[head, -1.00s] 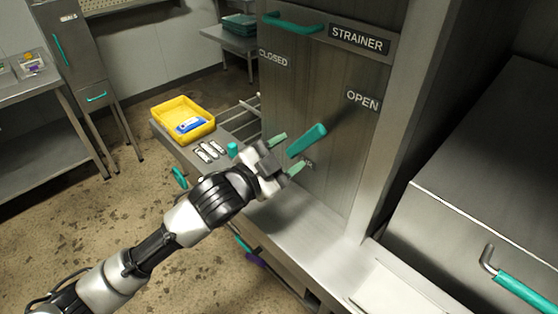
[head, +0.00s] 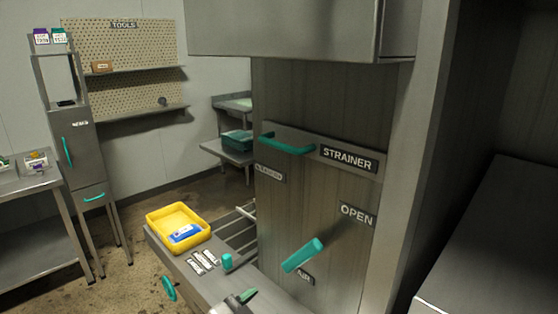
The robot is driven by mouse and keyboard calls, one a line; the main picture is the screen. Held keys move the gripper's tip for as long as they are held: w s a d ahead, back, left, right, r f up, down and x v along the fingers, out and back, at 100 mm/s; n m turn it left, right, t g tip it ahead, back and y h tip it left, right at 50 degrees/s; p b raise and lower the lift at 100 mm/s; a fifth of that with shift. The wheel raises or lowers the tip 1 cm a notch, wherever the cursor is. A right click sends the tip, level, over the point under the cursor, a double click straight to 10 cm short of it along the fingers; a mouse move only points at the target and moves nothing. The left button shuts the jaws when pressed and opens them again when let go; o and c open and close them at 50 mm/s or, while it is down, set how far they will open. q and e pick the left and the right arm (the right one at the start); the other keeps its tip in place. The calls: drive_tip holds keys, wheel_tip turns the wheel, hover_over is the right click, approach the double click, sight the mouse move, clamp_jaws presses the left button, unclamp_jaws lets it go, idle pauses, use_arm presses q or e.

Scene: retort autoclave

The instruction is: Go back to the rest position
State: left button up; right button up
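My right gripper is not in view.
A yellow tray (head: 151,226) with a blue-and-white item (head: 186,233) sits on the bench at left of the panel. A teal bar handle (head: 287,146) is above the lever. A grey cabinet (head: 74,150) and pegboard (head: 122,60) stand behind. The floor at left is clear.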

use_arm(q)
drive_tip(key=s+a+f+n+g+y, duration=0.5)
drive_tip(key=s+a+f, duration=0.35)
drive_tip(key=s, duration=0.35)
drive_tip(key=s+a+f+n+g+y, duration=0.45)
drive_tip(key=s+a+f, duration=0.4)
drive_tip(key=s, duration=0.35)
wheel_tip(320, 180, down, 27)
drive_tip(key=s+g, duration=0.1)
drive_tip(key=s+a+f+g, duration=0.1)
drive_tip(key=s+a+f, duration=0.1)
drive_tip(key=s+f, duration=1.2)
drive_tip(key=shift+s+a+f, duration=0.35)
drive_tip(key=shift+s, duration=0.45)
